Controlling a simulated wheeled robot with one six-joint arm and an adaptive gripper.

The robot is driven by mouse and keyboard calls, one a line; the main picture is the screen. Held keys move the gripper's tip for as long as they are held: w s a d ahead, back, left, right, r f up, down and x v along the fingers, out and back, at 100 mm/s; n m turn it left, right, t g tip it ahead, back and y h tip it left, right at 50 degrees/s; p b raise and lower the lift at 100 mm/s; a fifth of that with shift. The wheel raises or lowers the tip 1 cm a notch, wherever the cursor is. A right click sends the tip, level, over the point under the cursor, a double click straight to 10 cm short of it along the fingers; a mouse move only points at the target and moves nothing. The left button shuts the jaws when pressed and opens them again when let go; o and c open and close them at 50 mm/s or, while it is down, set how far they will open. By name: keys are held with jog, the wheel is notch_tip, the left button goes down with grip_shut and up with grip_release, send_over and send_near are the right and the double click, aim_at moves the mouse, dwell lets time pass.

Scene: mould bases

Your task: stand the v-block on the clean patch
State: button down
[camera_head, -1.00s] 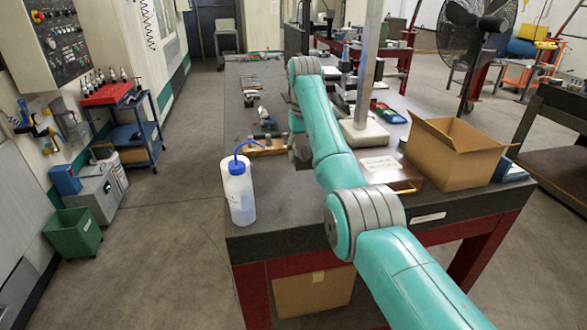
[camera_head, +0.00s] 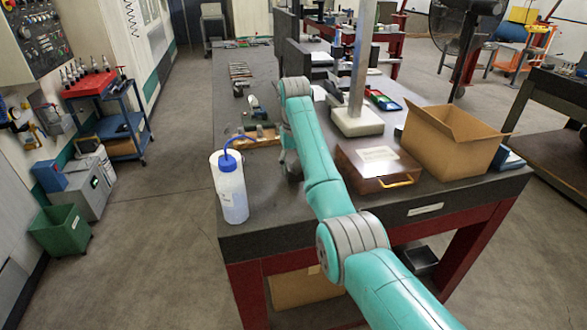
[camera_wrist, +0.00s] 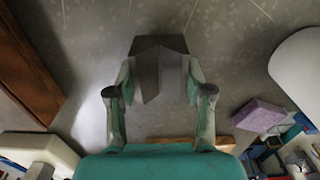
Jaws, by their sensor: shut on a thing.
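In the wrist view my gripper (camera_wrist: 158,78) is shut on the v-block (camera_wrist: 158,62), a dark grey block with angled faces held between both fingers. The grey tabletop (camera_wrist: 225,35) lies beneath; I cannot tell the gap between block and table. In the head view my gripper is mostly hidden behind my arm, over the near part of the workbench (camera_head: 285,215). A paler area (camera_wrist: 92,115) shows on the tabletop left of my gripper in the wrist view; I cannot tell whether it is the clean patch or a reflection.
A white bottle with a blue cap (camera_head: 230,187) stands left of my arm. A brown case (camera_head: 345,165), a stand with a pale base (camera_head: 357,123) and an open carton (camera_head: 450,145) are to the right. A wooden board (camera_head: 240,144) with small parts lies beyond the bottle.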

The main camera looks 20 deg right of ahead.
jog(key=shift+f, duration=0.65)
jog(key=shift+f, duration=0.15)
jog(key=shift+c, duration=2.2)
grip_release()
